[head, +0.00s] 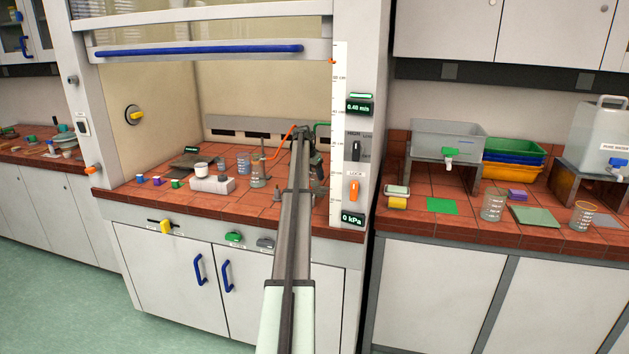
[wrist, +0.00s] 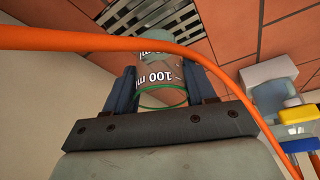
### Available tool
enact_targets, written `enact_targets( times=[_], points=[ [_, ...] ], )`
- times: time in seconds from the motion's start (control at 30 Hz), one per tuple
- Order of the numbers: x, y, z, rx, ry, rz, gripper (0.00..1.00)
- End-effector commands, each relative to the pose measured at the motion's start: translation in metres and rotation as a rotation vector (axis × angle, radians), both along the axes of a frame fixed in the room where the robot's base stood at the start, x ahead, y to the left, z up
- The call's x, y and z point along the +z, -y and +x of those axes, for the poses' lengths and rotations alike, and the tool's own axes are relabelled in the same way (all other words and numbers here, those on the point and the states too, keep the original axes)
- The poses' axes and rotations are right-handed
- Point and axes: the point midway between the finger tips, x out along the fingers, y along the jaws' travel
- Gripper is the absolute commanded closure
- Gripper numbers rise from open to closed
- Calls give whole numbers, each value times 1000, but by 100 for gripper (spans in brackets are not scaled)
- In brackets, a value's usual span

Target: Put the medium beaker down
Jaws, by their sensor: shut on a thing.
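In the wrist view, my gripper (wrist: 160,92) is shut on a clear glass beaker (wrist: 157,76), which I take as the medium beaker. It has a white "100 ml" mark that reads upside down and a green ring at its near end. The dark fingers press on it from both sides. In the head view my arm reaches into the fume hood, and the gripper and held beaker are hidden or too small to make out behind it. I cannot tell whether the beaker touches the bench.
An orange hose (wrist: 185,52) crosses close in the wrist view. Inside the hood stand a glass vessel (head: 258,177), another (head: 243,163), a white block (head: 212,185) and small coloured cubes. The right bench holds two more beakers (head: 492,206) (head: 582,216).

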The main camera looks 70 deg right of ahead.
Motion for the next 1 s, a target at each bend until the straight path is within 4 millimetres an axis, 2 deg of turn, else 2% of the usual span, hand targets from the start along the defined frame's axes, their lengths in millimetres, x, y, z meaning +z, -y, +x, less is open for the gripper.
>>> enact_targets(
  times=[0.2,0.63,0.67,0.9,1.0],
  points=[
    [-26,-1,0,0,-1,0,75],
    [-31,0,0,0,0,0,75],
    [-31,0,0,0,0,0,43],
    [-31,0,0,0,0,0,20],
    [-31,0,0,0,0,0,19]
  ],
)
